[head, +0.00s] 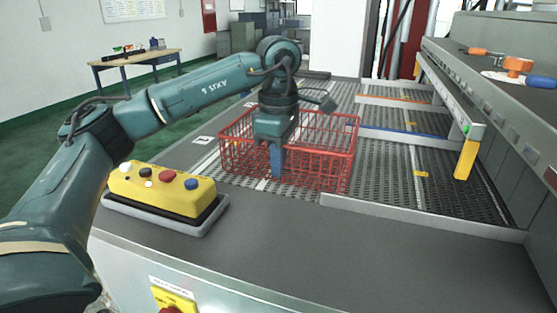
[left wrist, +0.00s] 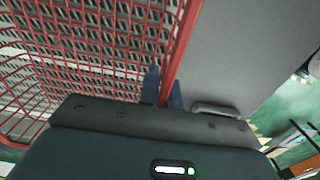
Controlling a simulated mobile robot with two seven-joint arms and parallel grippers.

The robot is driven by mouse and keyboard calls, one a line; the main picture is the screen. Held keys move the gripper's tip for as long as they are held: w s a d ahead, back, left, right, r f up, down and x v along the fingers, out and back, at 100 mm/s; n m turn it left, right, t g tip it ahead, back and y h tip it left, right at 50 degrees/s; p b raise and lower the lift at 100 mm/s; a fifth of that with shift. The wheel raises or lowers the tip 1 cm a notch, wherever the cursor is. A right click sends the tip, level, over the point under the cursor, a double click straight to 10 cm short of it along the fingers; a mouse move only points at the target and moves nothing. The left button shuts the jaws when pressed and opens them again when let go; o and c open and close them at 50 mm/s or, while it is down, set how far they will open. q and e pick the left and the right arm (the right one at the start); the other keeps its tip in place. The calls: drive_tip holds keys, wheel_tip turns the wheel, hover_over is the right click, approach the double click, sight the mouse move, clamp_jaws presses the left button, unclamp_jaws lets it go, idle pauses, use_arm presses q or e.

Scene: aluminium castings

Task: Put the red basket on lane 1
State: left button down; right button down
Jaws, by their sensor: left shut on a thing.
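The red basket (head: 325,165) is an open wire basket. It sits at the near end of the perforated conveyor bed, by the grey front ledge, and looks upright and empty. My left gripper (head: 277,165) points down at the basket's near side and is shut on its wire wall. In the left wrist view the two blue fingers (left wrist: 163,92) straddle the red rim of the basket (left wrist: 185,35). My right gripper is not in view.
A yellow button box (head: 160,190) stands on the ledge left of the basket. A blue rail (head: 400,134) and an orange rail (head: 395,100) divide the bed. A yellow-ended post (head: 466,160) stands at the right. The bed right of the basket is clear.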

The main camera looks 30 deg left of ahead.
use_arm(q)
drive_tip(key=c, duration=1.6)
unclamp_jaws()
wheel_tip(320, 180, up, 11)
drive_tip(key=shift+r+p, duration=0.1)
drive_tip(key=shift+p, duration=1.15)
drive_tip(key=shift+r, duration=0.5)
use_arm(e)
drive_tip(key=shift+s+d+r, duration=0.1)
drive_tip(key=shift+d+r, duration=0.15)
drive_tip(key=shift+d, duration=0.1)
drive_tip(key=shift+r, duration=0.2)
